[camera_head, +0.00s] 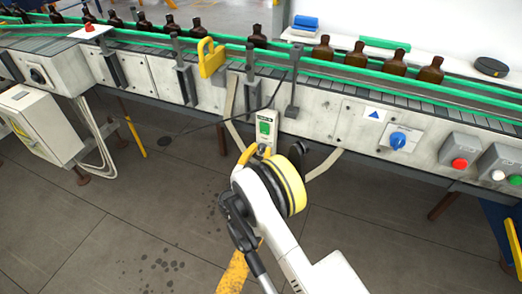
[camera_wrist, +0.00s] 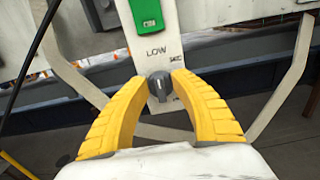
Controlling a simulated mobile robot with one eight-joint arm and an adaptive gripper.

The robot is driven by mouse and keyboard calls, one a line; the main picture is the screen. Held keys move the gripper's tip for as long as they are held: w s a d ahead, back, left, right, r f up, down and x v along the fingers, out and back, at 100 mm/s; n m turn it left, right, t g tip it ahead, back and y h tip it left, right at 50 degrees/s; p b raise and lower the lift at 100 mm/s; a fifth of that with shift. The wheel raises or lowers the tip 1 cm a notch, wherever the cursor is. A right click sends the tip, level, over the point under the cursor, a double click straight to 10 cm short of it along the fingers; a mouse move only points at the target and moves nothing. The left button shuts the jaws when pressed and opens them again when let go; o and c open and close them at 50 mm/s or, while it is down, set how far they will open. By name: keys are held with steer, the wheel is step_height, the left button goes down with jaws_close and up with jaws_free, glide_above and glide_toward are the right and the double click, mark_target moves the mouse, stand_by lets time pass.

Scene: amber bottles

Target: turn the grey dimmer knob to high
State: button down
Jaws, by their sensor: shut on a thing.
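The grey dimmer knob (camera_wrist: 160,86) sits on a narrow white panel (camera_wrist: 156,20), below a green switch (camera_wrist: 146,14) and the printed word LOW. A smaller label right of LOW is too blurred to read. My gripper (camera_wrist: 162,80) has its yellow fingers on either side of the knob and is shut on it. Where the knob points is hard to tell. In the head view my gripper (camera_head: 257,153) is at the lower end of the white panel (camera_head: 265,126) hanging from the conveyor front, and the knob is hidden there.
The conveyor (camera_head: 335,72) carries several amber bottles (camera_head: 323,47) between green rails. Its front has a blue rotary knob (camera_head: 398,140), a red button (camera_head: 459,163) and a yellow padlock-shaped piece (camera_head: 210,58). A dark cable and pale straps hang near the panel. The floor below is open.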

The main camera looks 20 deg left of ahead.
steer(key=m, duration=0.6)
steer(key=shift+d, duration=0.15)
steer(key=m, duration=0.6)
steer(key=shift+d+f, duration=0.1)
steer(key=m, duration=0.6)
steer(key=shift+f, duration=0.15)
steer(key=m, duration=0.5)
steer(key=shift+f, duration=0.15)
steer(key=shift+m, duration=0.4)
steer(key=c, duration=1.1)
jaws_free()
steer(key=shift+o, duration=0.2)
